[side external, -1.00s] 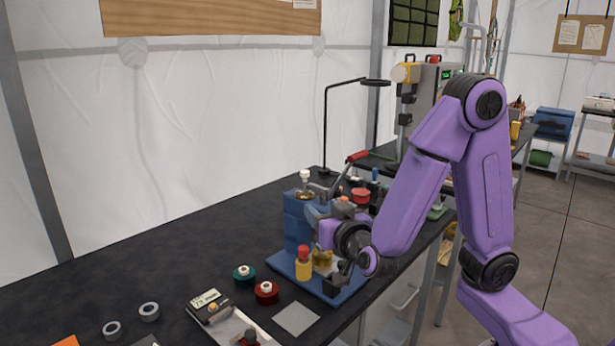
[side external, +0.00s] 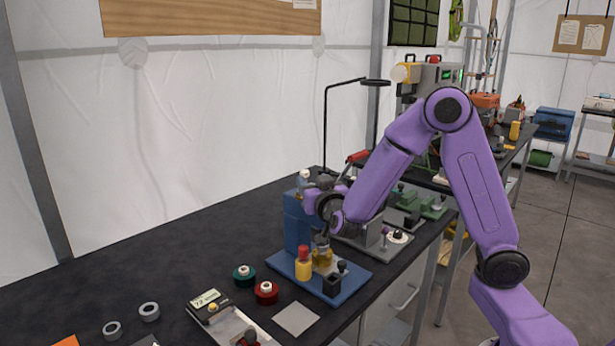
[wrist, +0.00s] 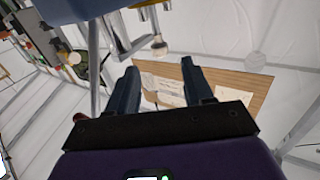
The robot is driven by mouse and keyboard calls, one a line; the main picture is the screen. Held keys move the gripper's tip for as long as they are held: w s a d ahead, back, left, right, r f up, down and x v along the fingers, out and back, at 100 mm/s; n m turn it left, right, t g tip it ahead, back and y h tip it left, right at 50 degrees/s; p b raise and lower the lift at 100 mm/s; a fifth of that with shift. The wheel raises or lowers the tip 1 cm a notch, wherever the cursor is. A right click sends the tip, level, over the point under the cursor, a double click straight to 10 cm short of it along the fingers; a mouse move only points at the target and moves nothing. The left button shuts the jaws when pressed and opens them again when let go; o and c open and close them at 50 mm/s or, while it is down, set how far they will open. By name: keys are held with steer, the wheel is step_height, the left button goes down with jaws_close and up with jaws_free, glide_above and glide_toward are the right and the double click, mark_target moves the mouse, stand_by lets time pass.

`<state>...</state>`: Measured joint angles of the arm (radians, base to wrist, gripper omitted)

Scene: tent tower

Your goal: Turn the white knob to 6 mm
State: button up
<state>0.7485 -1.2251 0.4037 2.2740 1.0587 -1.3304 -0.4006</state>
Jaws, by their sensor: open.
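The white knob (side external: 305,173) sits on top of the blue press (side external: 295,228), which stands upright on a blue base plate. My gripper (side external: 309,184) is at the height of the press head, close beside the knob. In the wrist view my gripper (wrist: 160,68) is open with nothing between its fingers. I cannot tell whether a finger touches the knob. Any scale on the knob is too small to read.
A red-capped yellow part (side external: 303,264) stands on the base plate. Red (side external: 266,291) and green (side external: 244,274) discs, grey rings (side external: 149,311) and a small display unit (side external: 207,301) lie in front. A black lamp stand (side external: 326,130) rises behind. The bench's left side is clear.

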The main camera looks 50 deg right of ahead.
mark_target(306, 174)
steer(key=shift+x, duration=2.6)
jaws_close()
